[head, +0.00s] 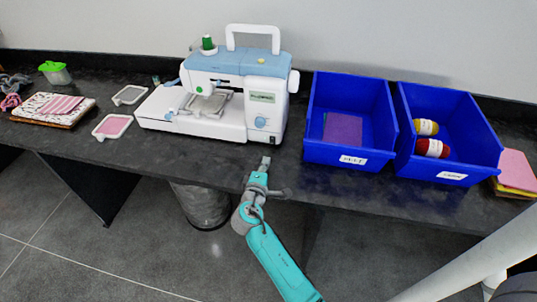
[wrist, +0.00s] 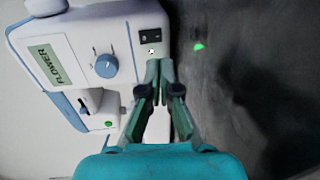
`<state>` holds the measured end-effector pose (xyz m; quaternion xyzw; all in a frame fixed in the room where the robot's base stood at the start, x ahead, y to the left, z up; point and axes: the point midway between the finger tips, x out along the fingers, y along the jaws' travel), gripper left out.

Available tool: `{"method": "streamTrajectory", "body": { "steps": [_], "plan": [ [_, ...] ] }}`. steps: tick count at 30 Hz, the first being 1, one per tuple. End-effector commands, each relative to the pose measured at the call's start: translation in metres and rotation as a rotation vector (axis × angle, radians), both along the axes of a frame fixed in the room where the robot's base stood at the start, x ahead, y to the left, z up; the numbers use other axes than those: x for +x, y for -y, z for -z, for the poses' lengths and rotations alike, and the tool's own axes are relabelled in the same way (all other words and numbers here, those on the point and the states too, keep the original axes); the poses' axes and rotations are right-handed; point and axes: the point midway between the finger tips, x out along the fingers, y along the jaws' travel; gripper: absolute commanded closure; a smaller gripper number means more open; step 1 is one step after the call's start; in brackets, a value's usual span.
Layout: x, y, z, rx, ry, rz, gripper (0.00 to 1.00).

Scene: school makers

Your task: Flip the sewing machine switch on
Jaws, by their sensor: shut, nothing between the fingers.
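The white and light-blue sewing machine (head: 222,128) stands on the dark table, left of the blue bins. It fills the left of the wrist view (wrist: 85,25), turned on its side, with a "FLOWER" label and a blue dial. A small black switch (wrist: 150,36) sits on its white body near the edge. I cannot tell which way the switch is set. My gripper (head: 265,161) is at the table's front edge, before the machine's right end. In the wrist view its fingers (wrist: 159,64) are together and empty, pointing toward the switch, with no clear contact.
Two blue bins stand right of the machine, one with purple fabric (head: 314,152) and one with yarn (head: 492,137). Fabric pieces and small frames lie left. A waste bin (head: 203,205) stands under the table (head: 160,160). A green spot (wrist: 198,46) shows on the dark surface.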

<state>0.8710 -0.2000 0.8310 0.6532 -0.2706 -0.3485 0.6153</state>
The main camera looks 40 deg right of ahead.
Motion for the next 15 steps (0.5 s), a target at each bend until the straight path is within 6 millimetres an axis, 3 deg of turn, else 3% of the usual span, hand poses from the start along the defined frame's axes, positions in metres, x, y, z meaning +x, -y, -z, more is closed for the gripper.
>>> {"method": "streamTrajectory", "body": {
  "steps": [6, 15],
  "plan": [
    [-0.015, -0.02, -0.003, 0.0, 0.0, -0.001, 1.0],
    [-0.019, -0.024, -0.004, -0.001, 0.001, 0.001, 1.0]
  ]
}}
